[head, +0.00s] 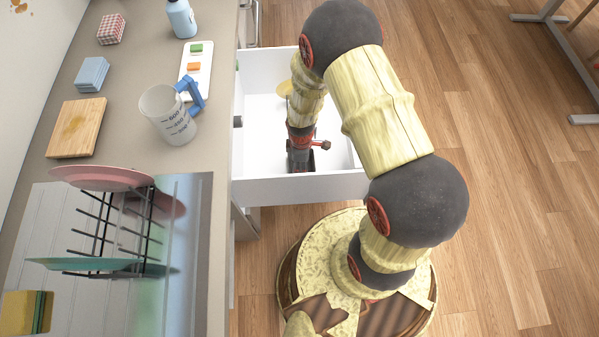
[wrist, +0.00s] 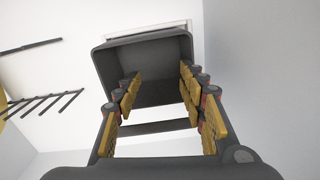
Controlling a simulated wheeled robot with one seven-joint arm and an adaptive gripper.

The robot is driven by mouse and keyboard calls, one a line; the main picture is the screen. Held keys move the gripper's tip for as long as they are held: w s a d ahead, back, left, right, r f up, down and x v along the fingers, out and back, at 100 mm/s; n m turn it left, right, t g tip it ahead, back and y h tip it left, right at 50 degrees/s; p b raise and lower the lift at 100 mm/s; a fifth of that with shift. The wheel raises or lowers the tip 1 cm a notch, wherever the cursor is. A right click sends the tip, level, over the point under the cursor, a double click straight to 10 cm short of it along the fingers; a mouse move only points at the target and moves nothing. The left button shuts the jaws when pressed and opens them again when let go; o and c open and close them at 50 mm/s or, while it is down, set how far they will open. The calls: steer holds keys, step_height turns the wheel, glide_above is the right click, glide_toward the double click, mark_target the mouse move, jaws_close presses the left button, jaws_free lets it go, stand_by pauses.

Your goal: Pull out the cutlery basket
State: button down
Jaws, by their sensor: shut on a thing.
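The cutlery basket (wrist: 150,48) appears to be the dark grey, open box in the wrist view, inside a white-walled space. My gripper (wrist: 157,88) has its yellow-padded fingers on either side of the basket's lower part and is shut on it. A dark bar crosses between the fingers; I cannot tell whether it belongs to the basket. In the head view my gripper (head: 301,160) reaches down into an open white drawer (head: 295,190) below the counter. My arm hides part of the drawer, and the basket cannot be made out there.
Dark prongs (wrist: 45,103) stand left of the basket. The counter (head: 208,150) on the left holds a measuring jug (head: 168,115), a cutting board (head: 76,128), a blue bottle (head: 181,18) and a dish rack (head: 105,232) with plates.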

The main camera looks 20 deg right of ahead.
step_height(320, 180, up, 6)
steer(key=w+p, duration=0.1)
steer(key=p, duration=0.3)
steer(key=shift+w+p, duration=0.2)
steer(key=shift+p, duration=0.2)
stand_by(0.4)
steer(key=c, duration=2.6)
jaws_free()
steer(key=o, duration=0.4)
steer(key=shift+c, duration=0.2)
steer(key=shift+o, duration=0.6)
step_height(320, 180, up, 12)
steer(key=shift+f, duration=0.1)
